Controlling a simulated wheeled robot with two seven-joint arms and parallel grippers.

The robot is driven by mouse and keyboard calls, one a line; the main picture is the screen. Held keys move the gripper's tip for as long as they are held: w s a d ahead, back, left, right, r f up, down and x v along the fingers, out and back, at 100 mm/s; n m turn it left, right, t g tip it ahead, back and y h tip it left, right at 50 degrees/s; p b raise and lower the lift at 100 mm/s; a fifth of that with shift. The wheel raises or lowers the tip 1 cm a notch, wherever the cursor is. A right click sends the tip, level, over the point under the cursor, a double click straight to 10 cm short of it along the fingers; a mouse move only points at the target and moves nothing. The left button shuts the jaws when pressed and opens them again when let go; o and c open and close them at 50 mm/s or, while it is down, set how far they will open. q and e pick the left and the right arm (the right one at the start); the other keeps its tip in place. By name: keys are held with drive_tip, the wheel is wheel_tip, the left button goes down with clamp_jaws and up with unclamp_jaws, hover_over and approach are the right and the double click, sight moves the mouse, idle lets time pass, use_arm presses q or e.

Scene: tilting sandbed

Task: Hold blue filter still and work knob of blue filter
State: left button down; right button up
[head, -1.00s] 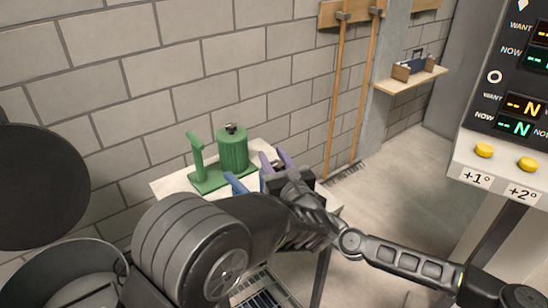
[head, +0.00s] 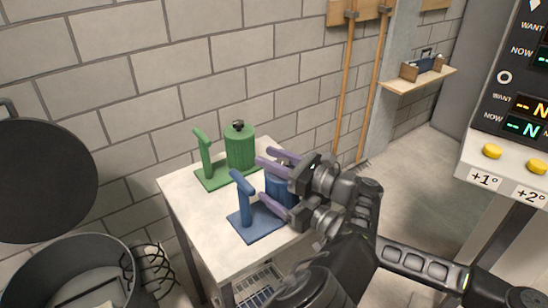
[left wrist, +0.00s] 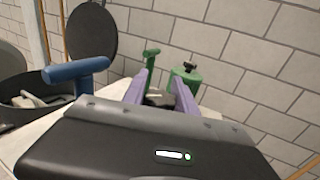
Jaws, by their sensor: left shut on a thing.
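The blue filter stands on the small white table, with a base, an upright handle (head: 244,203) and a round body (head: 280,187) partly covered by my grippers. Its handle also shows in the left wrist view (left wrist: 75,70). My left gripper (head: 268,158) is the upper one, its purple fingers at the top of the body. In the left wrist view its fingers (left wrist: 160,92) close on a small part between them, apparently the knob, mostly hidden. My right gripper is the lower one; one purple finger (head: 275,208) lies along the body's near side and the other is hidden.
A green filter (head: 240,150) with its own handle and knob stands behind on the white table (head: 190,205). A dark bin (head: 65,275) with a round lid (head: 45,180) is at left. A control panel with yellow buttons (head: 492,151) is at right. A brick wall closes the back.

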use_arm(q)
drive_tip(key=shift+s+d, duration=0.15)
drive_tip(key=shift+d, duration=0.1)
idle(0.3)
drive_tip(key=c, duration=1)
unclamp_jaws()
wheel_tip(320, 180, up, 10)
drive_tip(key=shift+d, duration=0.1)
